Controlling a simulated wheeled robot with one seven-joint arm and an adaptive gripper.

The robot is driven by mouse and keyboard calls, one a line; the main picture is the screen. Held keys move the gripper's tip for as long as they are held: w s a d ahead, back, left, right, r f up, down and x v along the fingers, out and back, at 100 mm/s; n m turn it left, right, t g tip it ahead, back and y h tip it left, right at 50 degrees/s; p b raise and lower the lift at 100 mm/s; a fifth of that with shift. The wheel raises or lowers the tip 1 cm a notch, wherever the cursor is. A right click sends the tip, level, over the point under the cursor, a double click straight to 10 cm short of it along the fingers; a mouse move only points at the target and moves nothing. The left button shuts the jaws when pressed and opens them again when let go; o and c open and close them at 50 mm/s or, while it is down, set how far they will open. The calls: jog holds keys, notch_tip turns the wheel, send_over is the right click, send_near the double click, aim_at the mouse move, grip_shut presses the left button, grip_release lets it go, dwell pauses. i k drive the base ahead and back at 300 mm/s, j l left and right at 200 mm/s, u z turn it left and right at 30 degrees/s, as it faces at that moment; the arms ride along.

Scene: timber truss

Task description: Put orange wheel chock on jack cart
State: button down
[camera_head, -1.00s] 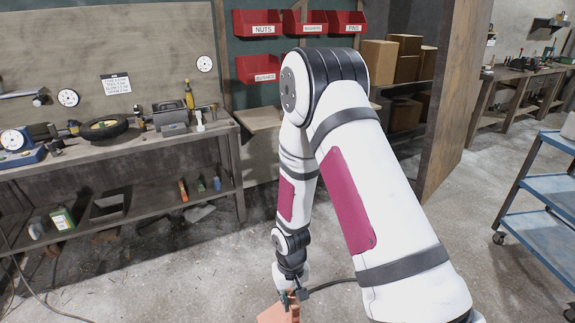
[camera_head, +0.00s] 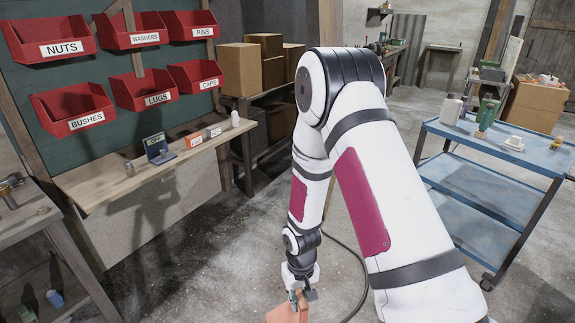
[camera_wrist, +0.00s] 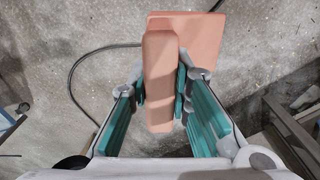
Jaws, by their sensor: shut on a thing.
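The orange wheel chock (camera_wrist: 183,45) is held in my gripper (camera_wrist: 161,95), whose teal-padded fingers are shut on its upright rib in the wrist view. Its flat plate extends beyond the fingers, above the concrete floor. In the head view the chock (camera_head: 288,313) shows at the bottom edge, partly cut off, below my gripper (camera_head: 299,290). A blue wheeled cart (camera_head: 497,140) stands at the right with several items on its top shelf. No label shows whether it is the jack cart.
A wooden shelf (camera_head: 110,178) with a small screen and boxes runs along the left wall under red labelled bins (camera_head: 75,108). A workbench (camera_head: 40,222) is at lower left. Cardboard boxes (camera_head: 243,68) stand behind my arm. The floor between shelf and cart is open.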

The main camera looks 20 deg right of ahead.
aim_at(545, 161)
jog(key=i+l+z, duration=0.2)
jog(key=i+z, duration=0.25)
jog(key=i, duration=0.15)
jog(key=i+z, duration=0.45)
jog(key=i, duration=0.2)
jog(key=i+l, duration=0.65)
jog(key=i, duration=0.25)
jog(key=i+l+z, duration=0.1)
jog(key=l, duration=0.3)
jog(key=i+l+z, duration=0.15)
jog(key=l, duration=0.2)
jog(key=i+l+z, duration=0.1)
jog(key=l, duration=0.3)
jog(key=i, duration=0.05)
